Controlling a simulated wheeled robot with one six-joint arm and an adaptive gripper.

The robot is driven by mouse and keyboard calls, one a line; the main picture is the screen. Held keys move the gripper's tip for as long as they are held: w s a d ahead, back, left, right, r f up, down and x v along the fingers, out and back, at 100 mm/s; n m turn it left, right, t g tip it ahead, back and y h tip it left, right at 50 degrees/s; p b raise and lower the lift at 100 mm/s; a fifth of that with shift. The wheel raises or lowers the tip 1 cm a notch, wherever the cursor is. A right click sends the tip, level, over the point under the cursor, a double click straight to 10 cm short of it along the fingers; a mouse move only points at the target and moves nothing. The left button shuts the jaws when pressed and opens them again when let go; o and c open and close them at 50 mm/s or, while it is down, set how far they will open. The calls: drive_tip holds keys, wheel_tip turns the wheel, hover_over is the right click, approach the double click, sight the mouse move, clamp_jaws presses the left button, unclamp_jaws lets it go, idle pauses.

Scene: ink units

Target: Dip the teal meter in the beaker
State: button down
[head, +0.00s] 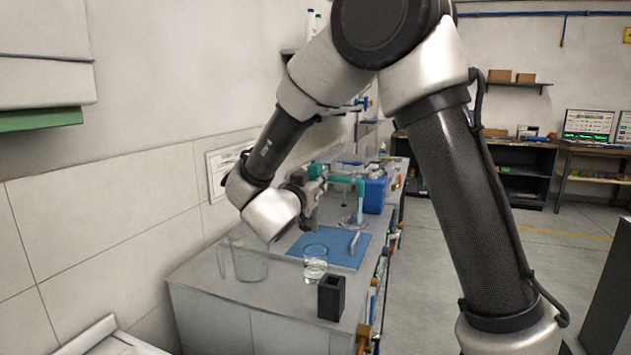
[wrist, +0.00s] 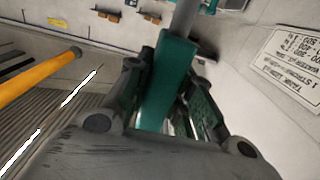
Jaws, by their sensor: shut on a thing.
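The teal meter (wrist: 166,90) stands between my jaws in the wrist view, with a grey end at the top of that picture. My gripper (wrist: 170,75) is shut on it. In the head view my gripper (head: 313,190) is above the far part of the bench, and teal shows beside it; the meter's exact outline is hard to tell there. A small glass beaker (head: 315,265) with clear liquid stands near the front edge of a blue mat, nearer the camera than my gripper. The meter is apart from this beaker.
A larger clear glass vessel (head: 248,262) stands left of the beaker, and a black open-topped holder (head: 331,298) stands in front. A pale slim object lies on the blue mat (head: 338,256). A blue container (head: 375,194) stands behind. Fittings line the bench's right edge.

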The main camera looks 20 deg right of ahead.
sight(315, 226)
drive_tip(key=shift+s+f, duration=0.1)
drive_tip(key=shift+f, duration=6.05)
drive_tip(key=shift+r, duration=0.1)
drive_tip(key=shift+r, duration=5.8)
